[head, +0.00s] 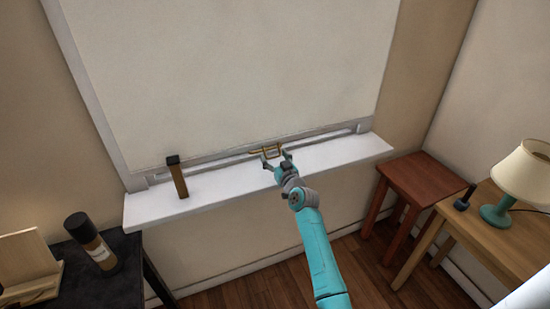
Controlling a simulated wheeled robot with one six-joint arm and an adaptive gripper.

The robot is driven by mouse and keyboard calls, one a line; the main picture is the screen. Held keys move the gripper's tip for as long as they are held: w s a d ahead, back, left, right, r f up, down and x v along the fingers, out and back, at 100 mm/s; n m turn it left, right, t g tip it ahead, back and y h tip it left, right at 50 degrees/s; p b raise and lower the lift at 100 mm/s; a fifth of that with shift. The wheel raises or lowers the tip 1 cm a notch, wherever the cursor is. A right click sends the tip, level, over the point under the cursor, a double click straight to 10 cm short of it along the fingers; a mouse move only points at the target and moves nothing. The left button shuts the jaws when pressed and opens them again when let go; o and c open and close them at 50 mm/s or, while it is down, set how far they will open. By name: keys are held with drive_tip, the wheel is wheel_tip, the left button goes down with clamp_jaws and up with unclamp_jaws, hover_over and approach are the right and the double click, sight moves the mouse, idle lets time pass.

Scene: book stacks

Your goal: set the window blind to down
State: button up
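The window blind (235,75) is a pale sheet that covers nearly the whole window. Its lower edge hangs just above the white sill (235,183), with a narrow grey strip of frame showing below it. A brass-coloured loop handle (254,154) sits at the middle of that lower edge. My gripper (276,160) is at the handle, its two fingers spread apart just below and in front of it. I see nothing clearly clamped between the fingers; whether they touch the handle I cannot tell.
A brown upright block with a dark top (177,177) stands at the sill's left part. A dark table (120,286) with a bottle (90,242) is at lower left. A red-brown stool (428,178) and a wooden table with a lamp (522,172) stand right.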

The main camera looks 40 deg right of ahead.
drive_tip(key=v, duration=1.1)
drive_tip(key=shift+s, duration=0.4)
drive_tip(key=shift+a, duration=0.1)
